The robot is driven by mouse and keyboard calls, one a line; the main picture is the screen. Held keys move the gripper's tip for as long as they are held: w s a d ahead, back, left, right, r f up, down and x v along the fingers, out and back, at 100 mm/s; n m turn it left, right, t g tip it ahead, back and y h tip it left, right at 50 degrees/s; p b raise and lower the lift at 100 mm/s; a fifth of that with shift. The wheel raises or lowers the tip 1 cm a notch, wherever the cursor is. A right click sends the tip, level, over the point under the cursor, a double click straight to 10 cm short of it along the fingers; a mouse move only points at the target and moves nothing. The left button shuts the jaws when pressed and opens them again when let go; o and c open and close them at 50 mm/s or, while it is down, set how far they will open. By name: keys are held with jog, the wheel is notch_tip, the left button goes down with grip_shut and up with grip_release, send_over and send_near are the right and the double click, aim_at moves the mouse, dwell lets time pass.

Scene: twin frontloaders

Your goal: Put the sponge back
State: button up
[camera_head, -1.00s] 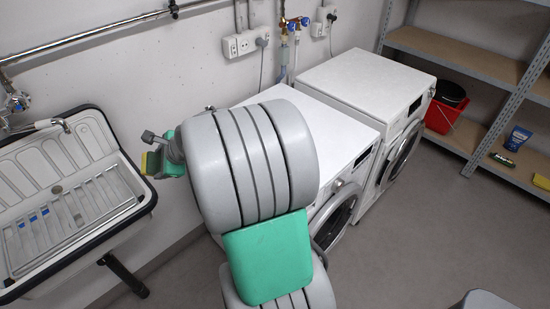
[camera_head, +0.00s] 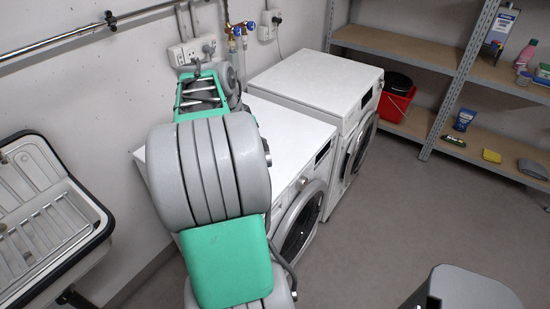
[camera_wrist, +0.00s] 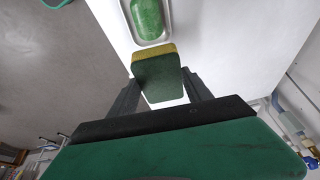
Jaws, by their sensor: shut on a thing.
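The sponge (camera_wrist: 158,75), dark green with a yellow edge, is between the fingers of my gripper (camera_wrist: 157,88) in the wrist view. My gripper is shut on it. Just past the sponge in that view, a small metal tray (camera_wrist: 167,41) with a bright green object (camera_wrist: 148,18) in it lies on a white surface. I cannot tell whether the sponge touches the tray. In the head view my arm hides the gripper, the held sponge and the tray.
Two white frontloaders stand by the wall, a near one (camera_head: 285,130) and a far one (camera_head: 320,82). A sink (camera_head: 50,215) is at left. Floor (camera_head: 390,210) is open in front.

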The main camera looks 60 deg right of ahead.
jog(key=shift+s+a+f+n, duration=0.15)
jog(key=shift+s+n, duration=0.15)
jog(key=shift+s, duration=0.05)
jog(key=shift+h, duration=0.3)
jog(key=d+f+p, duration=0.1)
jog(key=d+f, duration=0.2)
jog(key=d, duration=0.1)
jog(key=s+d+f+p, duration=0.1)
jog(key=d+f, duration=0.2)
jog(key=d, duration=0.2)
jog(key=d+f+p, duration=0.2)
jog(key=d+f, duration=0.2)
jog(key=d, duration=0.1)
jog(key=shift+s, duration=0.15)
jog(key=shift+a+f+p, duration=0.1)
jog(key=shift+f+p, duration=0.4)
jog(key=shift+f, duration=1)
jog(key=o, duration=1.1)
jog(key=shift+o, duration=0.4)
